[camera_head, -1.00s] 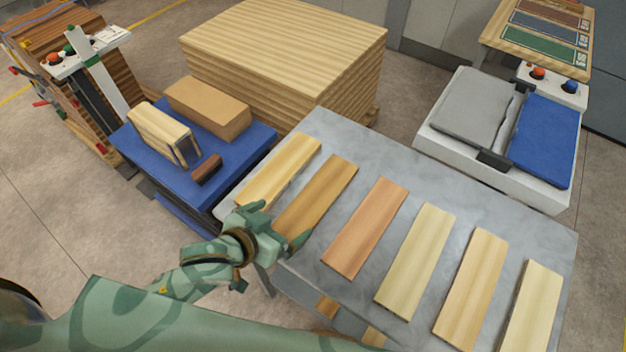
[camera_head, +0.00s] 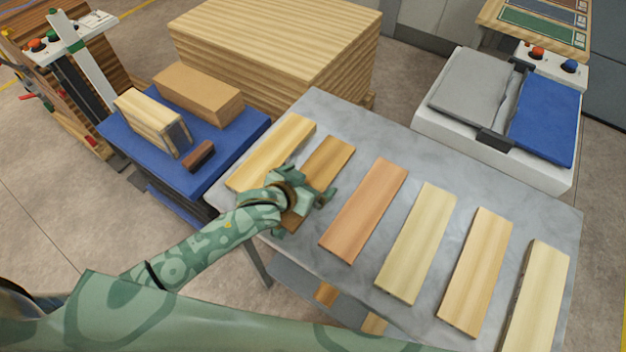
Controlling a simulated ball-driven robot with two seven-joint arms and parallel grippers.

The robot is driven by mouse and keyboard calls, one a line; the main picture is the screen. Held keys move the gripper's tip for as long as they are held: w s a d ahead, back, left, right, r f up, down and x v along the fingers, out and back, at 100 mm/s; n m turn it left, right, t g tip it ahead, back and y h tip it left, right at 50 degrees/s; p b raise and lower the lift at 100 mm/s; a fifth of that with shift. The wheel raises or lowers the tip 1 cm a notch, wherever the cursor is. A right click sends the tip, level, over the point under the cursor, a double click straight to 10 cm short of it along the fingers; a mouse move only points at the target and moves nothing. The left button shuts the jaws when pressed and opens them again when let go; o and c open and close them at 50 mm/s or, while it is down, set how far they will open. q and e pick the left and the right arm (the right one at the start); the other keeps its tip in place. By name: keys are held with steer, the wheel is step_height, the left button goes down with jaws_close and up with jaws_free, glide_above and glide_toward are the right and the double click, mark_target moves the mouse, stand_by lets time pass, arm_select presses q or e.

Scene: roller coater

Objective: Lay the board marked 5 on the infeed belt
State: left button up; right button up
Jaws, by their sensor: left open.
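Six wooden boards lie side by side on a grey table (camera_head: 440,168); no number is readable on any of them, so I cannot tell which is marked 5. From the left they are a yellow board (camera_head: 272,152), a brown board (camera_head: 328,156), a reddish board (camera_head: 364,210), a pale board (camera_head: 417,243), a light tan board (camera_head: 476,270) and another pale board (camera_head: 537,300). My left gripper (camera_head: 309,204) is open over the near half of the brown board and hides part of it. I cannot make out which surface is the infeed belt. My right gripper is out of view.
A white unit (camera_head: 500,160) with a grey pad (camera_head: 468,88) and a blue pad (camera_head: 545,120) stands at the back right. A blue cart (camera_head: 225,150) at the left carries blocks. A large wood stack (camera_head: 275,50) stands behind the table.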

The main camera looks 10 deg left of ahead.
arm_select(q)
steer(key=shift+r, duration=0.1)
steer(key=shift+c, duration=1.2)
steer(key=c, duration=1.1)
steer(key=shift+o, duration=0.2)
